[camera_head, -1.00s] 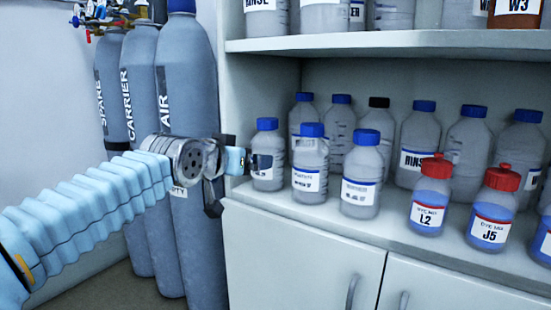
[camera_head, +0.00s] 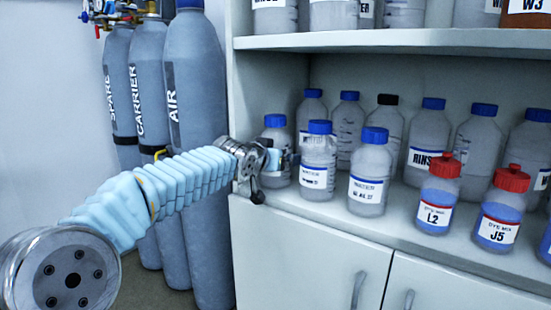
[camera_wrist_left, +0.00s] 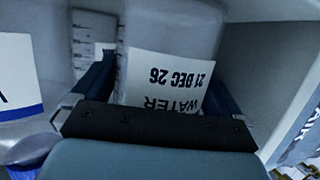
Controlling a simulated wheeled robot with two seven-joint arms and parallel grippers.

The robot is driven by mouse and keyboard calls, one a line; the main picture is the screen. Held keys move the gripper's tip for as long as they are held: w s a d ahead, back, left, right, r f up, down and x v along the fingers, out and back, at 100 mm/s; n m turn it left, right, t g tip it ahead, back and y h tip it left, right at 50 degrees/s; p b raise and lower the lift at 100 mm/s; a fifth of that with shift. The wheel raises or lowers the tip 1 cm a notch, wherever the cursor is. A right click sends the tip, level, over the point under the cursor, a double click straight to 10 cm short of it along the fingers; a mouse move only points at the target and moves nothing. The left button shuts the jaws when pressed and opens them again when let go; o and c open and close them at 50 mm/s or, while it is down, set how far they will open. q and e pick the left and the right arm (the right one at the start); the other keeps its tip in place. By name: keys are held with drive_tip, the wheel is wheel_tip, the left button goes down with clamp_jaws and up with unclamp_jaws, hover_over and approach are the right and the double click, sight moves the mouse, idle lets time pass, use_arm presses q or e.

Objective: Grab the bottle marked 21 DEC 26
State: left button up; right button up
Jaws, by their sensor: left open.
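The bottle marked 21 DEC 26 (camera_wrist_left: 165,75) fills the middle of the left wrist view, its WATER label upside down there. In the head view it is the leftmost front bottle (camera_head: 276,138), clear with a blue cap, upright on the lower shelf. My left gripper (camera_head: 279,160) is at this bottle's lower body and covers its label there. In the left wrist view my left gripper (camera_wrist_left: 157,85) is open, with one finger on each side of the bottle. I cannot tell whether the fingers touch it. My right gripper is not in view.
A blue-capped bottle (camera_head: 318,160) stands close to the right, and another (camera_head: 369,172) beyond it. More bottles stand behind. Red-capped dye bottles (camera_head: 439,195) are further right. The upper shelf (camera_head: 390,40) is overhead. Gas cylinders (camera_head: 195,110) stand left of the cabinet.

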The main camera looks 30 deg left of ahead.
use_arm(q)
drive_tip(key=c, duration=1.3)
drive_tip(key=shift+r, duration=0.15)
drive_tip(key=shift+c, duration=0.2)
